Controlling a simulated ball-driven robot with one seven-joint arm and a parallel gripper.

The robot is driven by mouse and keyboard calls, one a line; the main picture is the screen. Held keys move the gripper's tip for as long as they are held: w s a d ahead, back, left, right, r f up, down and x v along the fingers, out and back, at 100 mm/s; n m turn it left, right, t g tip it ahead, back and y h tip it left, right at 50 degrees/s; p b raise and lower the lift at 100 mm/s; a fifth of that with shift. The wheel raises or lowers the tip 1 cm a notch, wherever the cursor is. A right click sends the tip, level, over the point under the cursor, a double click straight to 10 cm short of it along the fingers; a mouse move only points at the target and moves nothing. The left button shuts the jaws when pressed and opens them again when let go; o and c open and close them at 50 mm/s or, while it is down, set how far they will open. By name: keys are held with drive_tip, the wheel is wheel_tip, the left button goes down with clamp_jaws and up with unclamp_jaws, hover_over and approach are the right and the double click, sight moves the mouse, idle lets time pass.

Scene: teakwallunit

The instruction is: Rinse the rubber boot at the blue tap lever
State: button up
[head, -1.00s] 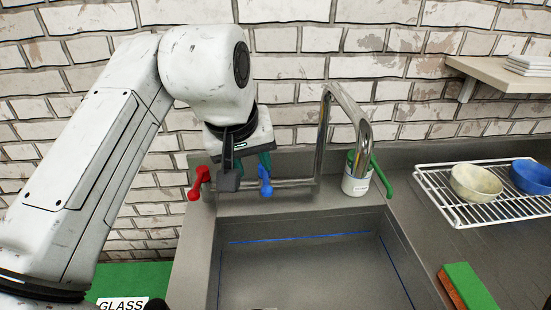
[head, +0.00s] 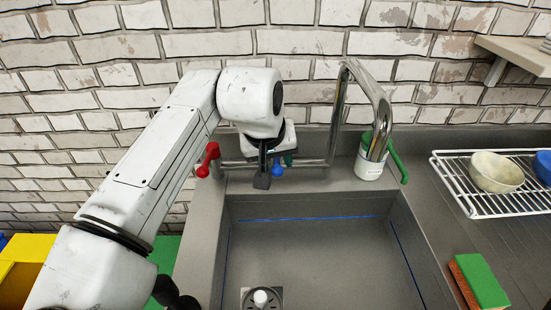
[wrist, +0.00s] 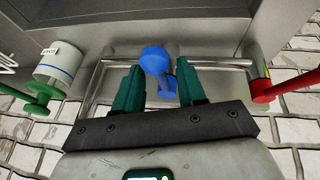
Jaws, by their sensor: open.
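The blue tap lever (head: 277,170) is on the tap's pipe behind the sink, partly hidden by my gripper in the head view. My gripper (wrist: 160,85) is open, with its green fingers on either side of the blue lever (wrist: 155,60) in the wrist view. I cannot tell whether a finger touches it. The chrome spout (head: 342,110) rises to the right. The red lever (head: 209,158) is to the left; it also shows in the wrist view (wrist: 285,85). I see no recognisable rubber boot.
The sink basin (head: 330,255) has a drain with a white knob (head: 260,297). Right of the spout is a white container (head: 370,165) with a green lever. Farther right are a wire rack (head: 470,200) with bowls and a green-topped sponge (head: 482,282). A yellow bin (head: 25,260) stands lower left.

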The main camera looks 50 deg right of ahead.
drive_tip(key=shift+f, duration=0.1)
drive_tip(key=shift+c, duration=0.4)
clamp_jaws()
